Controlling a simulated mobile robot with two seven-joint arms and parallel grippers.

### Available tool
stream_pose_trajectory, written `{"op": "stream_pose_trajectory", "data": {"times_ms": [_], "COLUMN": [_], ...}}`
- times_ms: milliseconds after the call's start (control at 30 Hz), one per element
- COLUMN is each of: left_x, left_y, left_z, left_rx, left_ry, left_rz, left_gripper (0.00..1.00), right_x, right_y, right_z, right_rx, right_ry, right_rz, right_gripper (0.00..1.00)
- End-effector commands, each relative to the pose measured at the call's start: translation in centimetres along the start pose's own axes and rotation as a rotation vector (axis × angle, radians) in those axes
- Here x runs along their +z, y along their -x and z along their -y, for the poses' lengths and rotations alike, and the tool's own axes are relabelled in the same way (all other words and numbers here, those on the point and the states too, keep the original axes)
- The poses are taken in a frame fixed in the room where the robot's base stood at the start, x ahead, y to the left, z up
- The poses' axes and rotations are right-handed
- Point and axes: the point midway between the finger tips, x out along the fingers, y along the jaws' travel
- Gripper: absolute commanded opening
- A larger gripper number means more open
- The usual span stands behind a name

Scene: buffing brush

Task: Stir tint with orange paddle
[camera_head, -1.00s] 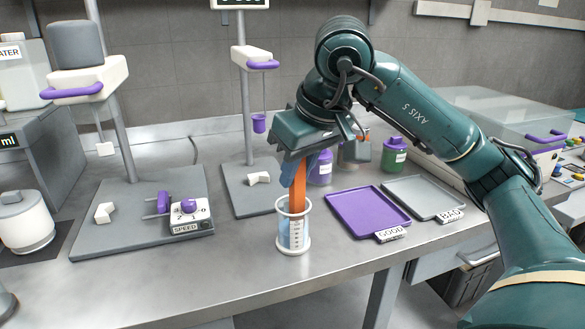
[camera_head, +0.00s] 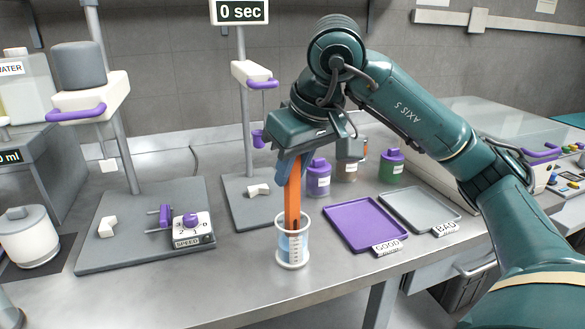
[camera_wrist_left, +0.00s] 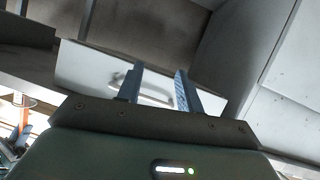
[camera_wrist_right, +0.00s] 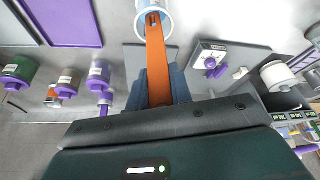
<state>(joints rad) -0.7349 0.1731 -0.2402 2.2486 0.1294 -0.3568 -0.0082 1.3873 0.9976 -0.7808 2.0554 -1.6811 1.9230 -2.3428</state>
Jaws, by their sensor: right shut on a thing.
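My right gripper (camera_head: 290,165) is shut on the upper part of the orange paddle (camera_head: 293,195). The paddle stands nearly upright with its lower end inside a clear graduated beaker (camera_head: 292,262) holding bluish liquid. The right wrist view also shows the orange paddle (camera_wrist_right: 156,65) running from the jaws into the beaker (camera_wrist_right: 166,12). The beaker stands near the table's front edge. My left gripper (camera_wrist_left: 158,85) shows only in its own wrist view, with its two fingers apart and nothing between them, facing a drawer front.
A purple tray (camera_head: 352,228) marked GOOD and a grey tray (camera_head: 425,205) marked BAD lie right of the beaker. Purple (camera_head: 317,180) and green (camera_head: 391,168) jars stand behind. A stand with a SPEED control (camera_head: 190,230) is on the left. A second stand (camera_head: 240,200) rises behind the beaker.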

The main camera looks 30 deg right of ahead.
Motion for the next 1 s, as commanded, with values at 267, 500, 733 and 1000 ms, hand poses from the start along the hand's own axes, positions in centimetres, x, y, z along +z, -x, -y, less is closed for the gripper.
{"op": "stream_pose_trajectory", "data": {"times_ms": [267,500,733,1000], "left_x": [-0.3,-1.2,-1.4,-1.1], "left_y": [-0.5,-0.3,-0.2,-0.2], "left_z": [-0.5,-0.5,-0.6,-0.6], "left_rx": [0.012,0.003,0.001,0.002], "left_ry": [0.018,-0.014,-0.025,-0.028], "left_rz": [0.052,0.061,0.062,0.066], "left_gripper": [0.36,0.36,0.36,0.36], "right_x": [-1.0,-1.7,-1.9,-1.9], "right_y": [2.5,4.1,4.6,4.5], "right_z": [0.0,0.0,0.0,0.0], "right_rx": [-0.001,-0.001,-0.001,0.0], "right_ry": [0.0,0.0,0.0,0.0], "right_rz": [-0.001,-0.001,-0.001,-0.001], "right_gripper": [0.0,0.0,0.0,0.0]}}
